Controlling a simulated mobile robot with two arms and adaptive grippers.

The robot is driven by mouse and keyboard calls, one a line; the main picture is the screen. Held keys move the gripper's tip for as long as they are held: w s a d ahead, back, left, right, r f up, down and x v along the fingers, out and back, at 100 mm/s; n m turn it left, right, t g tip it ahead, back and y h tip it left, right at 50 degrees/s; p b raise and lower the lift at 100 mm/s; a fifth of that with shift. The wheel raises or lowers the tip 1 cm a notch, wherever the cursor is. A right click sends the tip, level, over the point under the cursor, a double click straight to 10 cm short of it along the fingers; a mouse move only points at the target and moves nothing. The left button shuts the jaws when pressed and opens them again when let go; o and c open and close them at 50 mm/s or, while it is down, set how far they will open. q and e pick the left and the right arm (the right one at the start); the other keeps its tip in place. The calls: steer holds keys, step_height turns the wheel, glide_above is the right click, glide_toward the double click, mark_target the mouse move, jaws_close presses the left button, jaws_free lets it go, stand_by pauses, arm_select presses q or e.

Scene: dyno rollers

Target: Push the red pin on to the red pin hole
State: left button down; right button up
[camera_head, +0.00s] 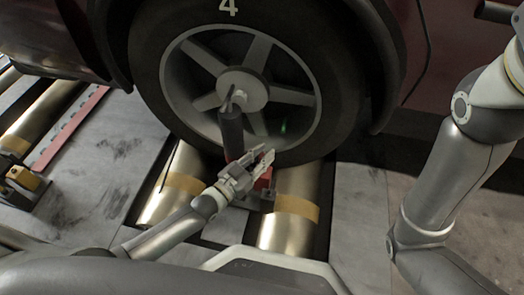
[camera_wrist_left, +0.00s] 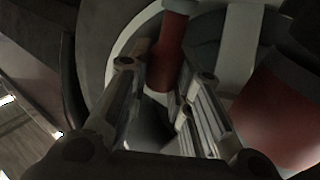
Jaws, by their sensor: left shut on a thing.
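My left gripper (camera_head: 264,156) is in front of the lower part of the wheel, beside a dark upright cylinder (camera_head: 231,125) and a red part (camera_head: 263,181) low between the rollers. In the left wrist view, its two fingers (camera_wrist_left: 168,72) are on either side of a red rod (camera_wrist_left: 171,50), which I take to be the red pin. The gripper is shut on it. A larger red piece (camera_wrist_left: 282,112) stands to the right of the fingers there. I cannot make out the red pin hole. My right arm comes in at the right; its gripper is out of view.
A car tyre (camera_head: 330,85) with a spoked rim fills the upper middle. Metal rollers (camera_head: 178,185) (camera_head: 293,205) with yellow bands lie below it, set in grey floor plates (camera_head: 105,150). A yellow block (camera_head: 22,177) and a red strip (camera_head: 68,128) lie at left.

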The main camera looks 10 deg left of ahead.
arm_select(q)
steer(key=shift+f, duration=0.35)
steer(key=c, duration=1.2)
jaws_free()
steer(key=v, duration=1.2)
steer(key=shift+r, duration=0.2)
